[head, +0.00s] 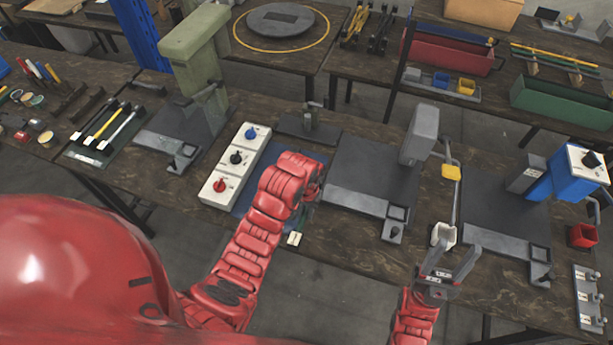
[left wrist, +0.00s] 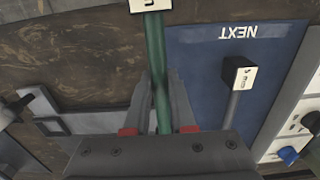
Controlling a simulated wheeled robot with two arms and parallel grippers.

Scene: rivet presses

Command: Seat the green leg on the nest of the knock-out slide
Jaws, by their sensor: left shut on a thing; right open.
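The green leg (left wrist: 156,60) is a thin green rod with a white tag at its far end in the left wrist view. My left gripper (left wrist: 160,85) is shut on it and holds it over the bench's front edge. In the head view, my red wrist hides most of the leg; its white tag (head: 294,239) shows. Several presses have dark bases with a small square frame at the front, one at the middle press (head: 398,213) and one at the right press (head: 540,254). I cannot tell which is the knock-out slide's nest. My right gripper (head: 452,262) is open and empty at the front edge.
A blue mat (left wrist: 195,60) marked NEXT lies beside the gripper, bearing a grey rod with a black tagged head (left wrist: 238,74). A white switch box (head: 235,160) stands to the left.

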